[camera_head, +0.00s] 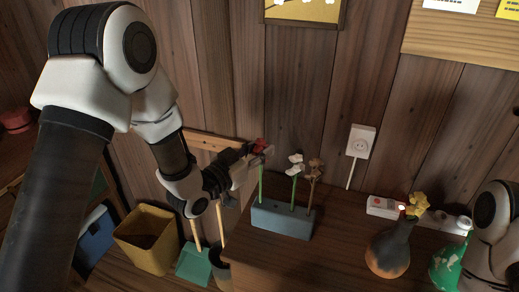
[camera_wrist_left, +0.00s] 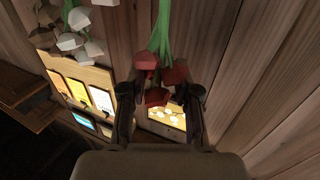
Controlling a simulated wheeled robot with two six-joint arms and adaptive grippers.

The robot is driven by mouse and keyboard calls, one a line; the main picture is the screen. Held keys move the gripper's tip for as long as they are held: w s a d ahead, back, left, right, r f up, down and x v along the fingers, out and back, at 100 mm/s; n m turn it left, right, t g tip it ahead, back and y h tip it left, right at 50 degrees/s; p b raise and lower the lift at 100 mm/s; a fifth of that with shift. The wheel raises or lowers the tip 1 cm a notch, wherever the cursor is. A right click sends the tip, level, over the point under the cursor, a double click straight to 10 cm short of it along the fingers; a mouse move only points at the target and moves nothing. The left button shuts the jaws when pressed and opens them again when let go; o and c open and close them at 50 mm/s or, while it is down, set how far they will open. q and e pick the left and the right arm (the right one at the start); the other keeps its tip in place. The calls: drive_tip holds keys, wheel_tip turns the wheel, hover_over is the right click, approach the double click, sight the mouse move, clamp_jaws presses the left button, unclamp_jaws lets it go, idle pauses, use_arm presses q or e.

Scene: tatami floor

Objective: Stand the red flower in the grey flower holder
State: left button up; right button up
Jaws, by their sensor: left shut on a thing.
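The red flower (camera_head: 259,145) is in my left gripper (camera_head: 262,156), which is shut on it near the bloom. Its green stem hangs roughly upright and its lower end meets the top of the grey flower holder (camera_head: 281,221) near the left end; I cannot tell how deep it sits. In the left wrist view the red petals (camera_wrist_left: 155,97) are between the fingertips (camera_wrist_left: 160,100), with the green stem (camera_wrist_left: 161,28) running away upward. The holder also carries a white flower (camera_head: 295,161) and a brown flower (camera_head: 315,168). My right gripper is not seen.
The holder stands on a wooden cabinet top (camera_head: 330,255) by the plank wall. To its right are a dark round vase (camera_head: 388,252) with a yellow flower (camera_head: 418,202), a power strip (camera_head: 383,207) and a green-white object (camera_head: 447,268). A yellow bin (camera_head: 150,238) stands left.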

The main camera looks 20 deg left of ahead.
use_arm(q)
drive_tip(key=shift+f+b, duration=0.85)
drive_tip(key=shift+f, duration=0.3)
drive_tip(key=o, duration=0.9)
drive_tip(key=v, duration=0.7)
drive_tip(key=shift+s, duration=0.25)
drive_tip(key=shift+a, duration=0.1)
